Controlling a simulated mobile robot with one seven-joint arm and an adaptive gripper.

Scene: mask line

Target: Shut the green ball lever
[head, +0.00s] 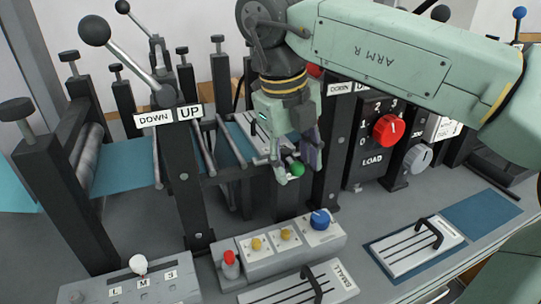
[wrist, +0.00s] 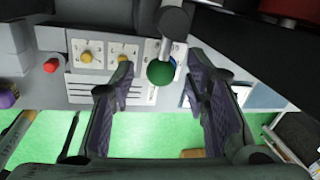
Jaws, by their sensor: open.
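The green ball (head: 297,170) of the lever shows in the head view at the front of the machine, right at my gripper (head: 297,178). In the wrist view the green ball (wrist: 160,73) sits at the end of a short grey rod, between and just beyond the two dark fingers of my gripper (wrist: 160,92). The fingers are open with a gap on both sides of the ball. I cannot tell whether either finger touches it. The lever's pivot is hidden behind my gripper and arm.
A black ball lever (head: 95,31) stands at the left by a DOWN/UP sign (head: 170,117). A red LOAD dial (head: 389,130) is right of my gripper. Below are a control box (head: 277,243) with a blue knob (head: 320,219) and a handled plate (head: 415,245).

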